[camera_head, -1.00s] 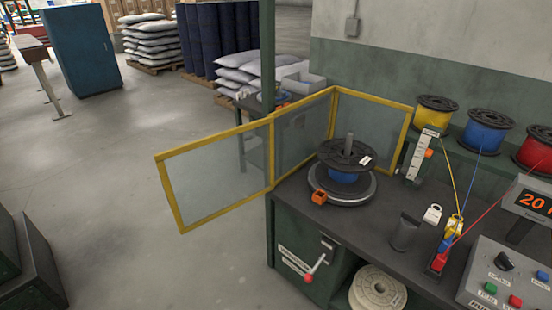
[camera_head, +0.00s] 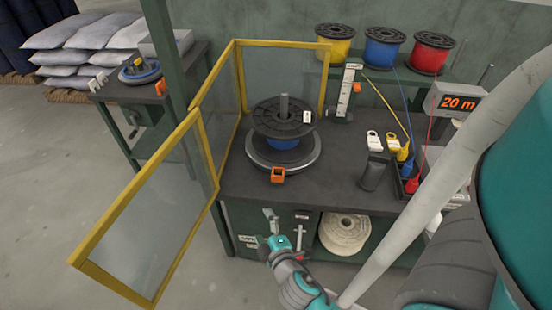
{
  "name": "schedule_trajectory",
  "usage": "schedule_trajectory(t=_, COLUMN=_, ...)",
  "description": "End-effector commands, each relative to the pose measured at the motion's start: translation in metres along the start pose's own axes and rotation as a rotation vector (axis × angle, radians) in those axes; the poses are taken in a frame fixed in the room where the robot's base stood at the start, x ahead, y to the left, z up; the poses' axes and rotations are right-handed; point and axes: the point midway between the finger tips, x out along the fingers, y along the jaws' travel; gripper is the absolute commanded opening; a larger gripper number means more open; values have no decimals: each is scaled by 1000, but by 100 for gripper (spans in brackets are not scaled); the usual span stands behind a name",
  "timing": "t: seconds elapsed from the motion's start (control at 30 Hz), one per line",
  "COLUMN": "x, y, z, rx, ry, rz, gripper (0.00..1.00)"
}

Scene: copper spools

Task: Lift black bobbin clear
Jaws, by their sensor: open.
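The black bobbin (camera_head: 284,116) stands upright on a round turntable (camera_head: 254,155) on the workbench. Blue wire (camera_head: 283,143) shows under its top flange, and a grey spindle (camera_head: 284,103) sticks up through its middle. A white tag (camera_head: 307,116) lies on the flange. My gripper (camera_head: 271,222) is at the bench's front side, below and in front of the bobbin and apart from it. It is small in the view and looks empty.
A yellow-framed clear guard (camera_head: 143,221) stands open at the left, with panels behind the bobbin. An orange block (camera_head: 278,175) sits at the turntable's front edge. A dark cylinder (camera_head: 372,173) stands to the right. Yellow, blue and red spools line the back shelf (camera_head: 343,67).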

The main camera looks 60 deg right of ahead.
Motion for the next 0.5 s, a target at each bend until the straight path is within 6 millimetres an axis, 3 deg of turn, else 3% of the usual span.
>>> schedule_trajectory(t=0.03, x=21, y=17, z=3, rx=-42, ry=-45, rz=50, gripper=94)
schedule_trajectory(t=0.2, x=74, y=76, z=20, rx=-192, ry=-224, rz=198, gripper=94)
schedule_trajectory(t=0.4, x=105, y=137, z=35, rx=-302, ry=-399, rz=321, gripper=94)
schedule_trajectory(t=0.5, x=111, y=155, z=39, rx=-329, ry=-450, rz=353, gripper=94)
